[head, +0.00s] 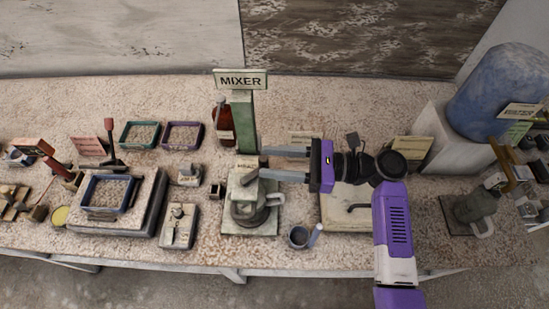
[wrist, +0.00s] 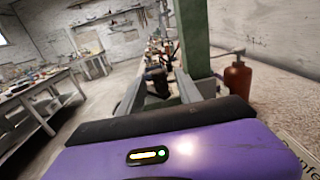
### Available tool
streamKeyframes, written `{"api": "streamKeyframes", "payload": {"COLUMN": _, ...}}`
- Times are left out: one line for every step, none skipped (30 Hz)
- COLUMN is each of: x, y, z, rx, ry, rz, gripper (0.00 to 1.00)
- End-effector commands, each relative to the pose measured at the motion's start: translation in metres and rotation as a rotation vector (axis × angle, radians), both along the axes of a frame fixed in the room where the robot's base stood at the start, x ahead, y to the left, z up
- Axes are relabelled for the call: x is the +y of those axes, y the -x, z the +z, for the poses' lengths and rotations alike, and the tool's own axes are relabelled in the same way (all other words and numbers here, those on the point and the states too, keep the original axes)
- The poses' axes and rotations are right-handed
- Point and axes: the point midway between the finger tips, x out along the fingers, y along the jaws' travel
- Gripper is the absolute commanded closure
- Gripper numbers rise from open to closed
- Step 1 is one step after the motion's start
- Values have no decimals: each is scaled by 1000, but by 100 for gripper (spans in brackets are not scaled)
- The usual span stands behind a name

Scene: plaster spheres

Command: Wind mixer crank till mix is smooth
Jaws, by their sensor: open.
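The mixer (head: 243,120) has a green upright post with a MIXER sign, and a pale base plate. A grey-green jug (head: 246,212) with a pale handle stands on the plate, below my gripper. My gripper (head: 262,163) is open, its two fingers pointing left just in front of the post. The lower finger passes above the jug area; I cannot tell whether it touches anything. The crank is not clearly distinguishable, and the mix inside the jug is hidden. In the wrist view, the green post (wrist: 195,40) rises just right of the fingers.
A red bottle (head: 223,121) stands left of the post. A small cup (head: 298,236) sits at the front edge. Trays and a raised block (head: 143,218) fill the left. A large blue drum (head: 497,92) and another jug (head: 475,207) are at the right.

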Motion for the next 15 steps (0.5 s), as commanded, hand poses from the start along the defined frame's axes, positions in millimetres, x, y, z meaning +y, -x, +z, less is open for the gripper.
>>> {"api": "streamKeyframes", "payload": {"x": 0, "y": 0, "z": 0, "rx": 0, "ry": 0, "rz": 0, "gripper": 58}}
{"api": "streamKeyframes", "payload": {"x": 0, "y": 0, "z": 0, "rx": 0, "ry": 0, "rz": 0, "gripper": 58}}
{"api": "streamKeyframes", "payload": {"x": 0, "y": 0, "z": 0, "rx": 0, "ry": 0, "rz": 0, "gripper": 58}}
{"api": "streamKeyframes", "payload": {"x": 0, "y": 0, "z": 0, "rx": 0, "ry": 0, "rz": 0, "gripper": 58}}
{"api": "streamKeyframes", "payload": {"x": 0, "y": 0, "z": 0, "rx": 0, "ry": 0, "rz": 0, "gripper": 62}}
{"api": "streamKeyframes", "payload": {"x": 0, "y": 0, "z": 0, "rx": 0, "ry": 0, "rz": 0, "gripper": 70}}
{"api": "streamKeyframes", "payload": {"x": 0, "y": 0, "z": 0, "rx": 0, "ry": 0, "rz": 0, "gripper": 76}}
{"api": "streamKeyframes", "payload": {"x": 0, "y": 0, "z": 0, "rx": 0, "ry": 0, "rz": 0, "gripper": 82}}
{"api": "streamKeyframes", "payload": {"x": 0, "y": 0, "z": 0, "rx": 0, "ry": 0, "rz": 0, "gripper": 90}}
{"api": "streamKeyframes", "payload": {"x": 0, "y": 0, "z": 0, "rx": 0, "ry": 0, "rz": 0, "gripper": 96}}
{"api": "streamKeyframes", "payload": {"x": 0, "y": 0, "z": 0, "rx": 0, "ry": 0, "rz": 0, "gripper": 100}}
{"api": "streamKeyframes", "payload": {"x": 0, "y": 0, "z": 0, "rx": 0, "ry": 0, "rz": 0, "gripper": 100}}
{"api": "streamKeyframes", "payload": {"x": 0, "y": 0, "z": 0, "rx": 0, "ry": 0, "rz": 0, "gripper": 100}}
{"api": "streamKeyframes", "payload": {"x": 0, "y": 0, "z": 0, "rx": 0, "ry": 0, "rz": 0, "gripper": 100}}
{"api": "streamKeyframes", "payload": {"x": 0, "y": 0, "z": 0, "rx": 0, "ry": 0, "rz": 1, "gripper": 100}}
